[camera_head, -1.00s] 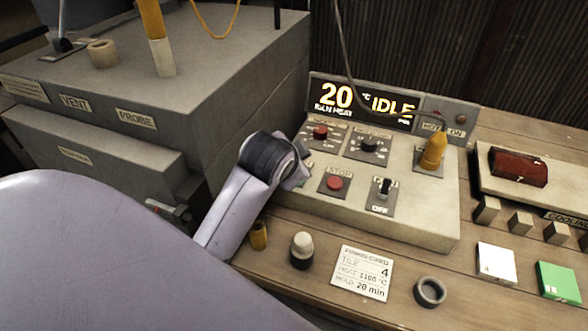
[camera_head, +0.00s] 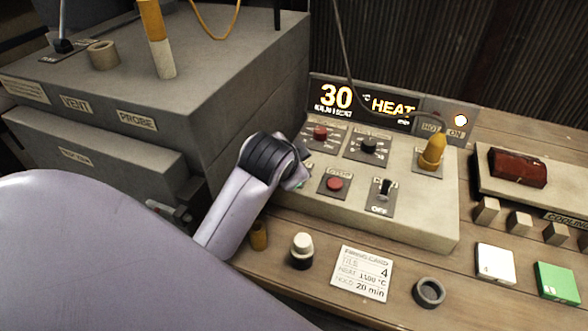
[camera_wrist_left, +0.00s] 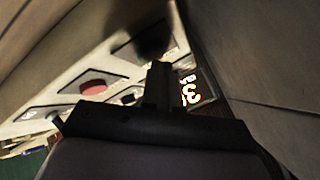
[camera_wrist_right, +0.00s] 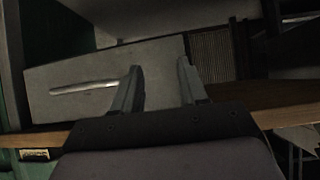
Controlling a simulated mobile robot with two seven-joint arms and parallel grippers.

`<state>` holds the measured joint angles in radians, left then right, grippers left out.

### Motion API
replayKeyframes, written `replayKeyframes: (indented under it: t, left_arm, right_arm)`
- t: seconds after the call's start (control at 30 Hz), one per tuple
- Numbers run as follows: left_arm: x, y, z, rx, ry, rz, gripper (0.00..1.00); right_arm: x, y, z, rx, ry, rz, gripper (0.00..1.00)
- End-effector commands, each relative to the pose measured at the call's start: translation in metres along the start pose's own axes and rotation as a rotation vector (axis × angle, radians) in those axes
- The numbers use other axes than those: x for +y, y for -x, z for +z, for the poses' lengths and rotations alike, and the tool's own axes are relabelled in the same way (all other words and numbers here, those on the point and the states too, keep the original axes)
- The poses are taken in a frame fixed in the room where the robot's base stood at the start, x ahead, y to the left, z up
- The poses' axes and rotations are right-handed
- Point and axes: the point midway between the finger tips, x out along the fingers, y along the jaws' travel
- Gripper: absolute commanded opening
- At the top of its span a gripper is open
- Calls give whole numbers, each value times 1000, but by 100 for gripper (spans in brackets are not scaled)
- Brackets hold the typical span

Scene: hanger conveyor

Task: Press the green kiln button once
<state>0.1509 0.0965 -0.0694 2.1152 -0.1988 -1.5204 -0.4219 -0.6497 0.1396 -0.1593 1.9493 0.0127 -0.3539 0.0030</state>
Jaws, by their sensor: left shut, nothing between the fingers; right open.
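The control panel (camera_head: 420,215) stands on the bench. Its display (camera_head: 365,102) reads 30 °C and HEAT, and the ON lamp (camera_head: 460,120) is lit. The red stop button (camera_head: 335,184) is uncovered. The green button is almost wholly hidden behind my left gripper (camera_head: 297,176); only a sliver of green shows at the gripper's tip. My left gripper is shut and empty, its tip at the panel's left part. Its shut fingers show in the left wrist view (camera_wrist_left: 158,85); contact with the button cannot be made out. My right gripper (camera_wrist_right: 163,80) is open and empty, away from the panel.
The grey kiln (camera_head: 200,70) stands close on the left of my left arm. A toggle switch (camera_head: 383,192), dials and a yellow knob (camera_head: 433,151) are on the panel. A firing card (camera_head: 361,273), a dark ring (camera_head: 429,292) and tiles lie in front and right.

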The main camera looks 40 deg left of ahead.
Motion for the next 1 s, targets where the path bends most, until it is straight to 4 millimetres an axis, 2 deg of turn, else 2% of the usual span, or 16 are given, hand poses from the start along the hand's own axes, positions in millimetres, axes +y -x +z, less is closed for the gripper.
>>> replayKeyframes:
  t: [0.13, 0.57, 1.0]
  left_arm:
    - [-5, 7, -5, 2, 0, -1, 0]
    - [-8, 10, -8, 5, 1, -3, 0]
    - [-29, 39, -29, 4, 0, -2, 0]
  right_arm:
    - [0, 3, -4, 0, 0, 0, 43]
    - [0, 2, -3, 0, 0, 0, 43]
    - [0, 2, -3, 0, 0, 0, 43]
